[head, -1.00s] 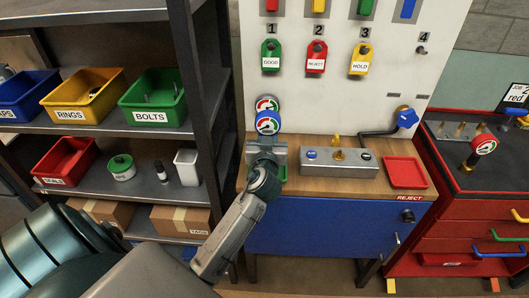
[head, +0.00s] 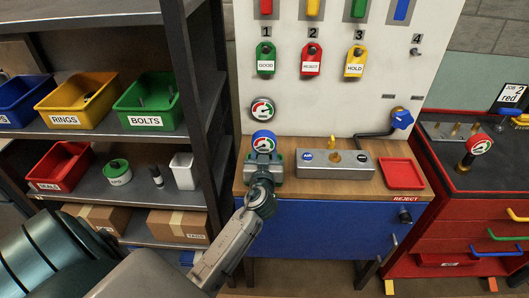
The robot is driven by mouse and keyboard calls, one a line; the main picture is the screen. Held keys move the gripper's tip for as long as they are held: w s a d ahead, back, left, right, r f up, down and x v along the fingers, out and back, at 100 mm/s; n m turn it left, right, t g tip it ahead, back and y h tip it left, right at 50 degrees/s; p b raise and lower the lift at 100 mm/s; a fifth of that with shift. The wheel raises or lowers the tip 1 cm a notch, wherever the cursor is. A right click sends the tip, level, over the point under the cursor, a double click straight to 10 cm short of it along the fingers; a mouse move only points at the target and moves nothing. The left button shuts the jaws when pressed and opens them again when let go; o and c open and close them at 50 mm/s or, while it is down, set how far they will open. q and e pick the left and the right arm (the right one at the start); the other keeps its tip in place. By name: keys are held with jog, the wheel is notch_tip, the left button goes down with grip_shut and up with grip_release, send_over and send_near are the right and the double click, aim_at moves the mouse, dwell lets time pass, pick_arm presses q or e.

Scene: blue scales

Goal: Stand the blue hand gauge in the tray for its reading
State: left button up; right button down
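The blue hand gauge (head: 263,141) has a blue rim and a white, red and green dial. It is upright at the left end of the wooden bench. My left gripper (head: 263,160) is around its lower part and looks shut on it; the stem and base are hidden. A green tray (head: 281,158) shows only as small edges beside the gripper. I cannot tell if the gauge touches it. The red tray (head: 403,174), above a REJECT label, is empty at the bench's right. The needle is too small to read surely. My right gripper is not in view.
A round gauge (head: 262,109) is fixed on the white panel just above the blue one. A grey metal block (head: 334,164) with a brass fitting stands mid-bench. Tags GOOD, REJECT and HOLD hang above. A shelf upright (head: 192,90) stands close left.

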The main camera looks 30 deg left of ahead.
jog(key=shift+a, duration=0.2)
pick_arm(q)
jog(key=shift+s+r, duration=0.15)
jog(key=b+v, duration=0.3)
jog(key=v, duration=0.8)
jog(key=shift+s+d, duration=0.15)
jog(key=shift+s, duration=0.2)
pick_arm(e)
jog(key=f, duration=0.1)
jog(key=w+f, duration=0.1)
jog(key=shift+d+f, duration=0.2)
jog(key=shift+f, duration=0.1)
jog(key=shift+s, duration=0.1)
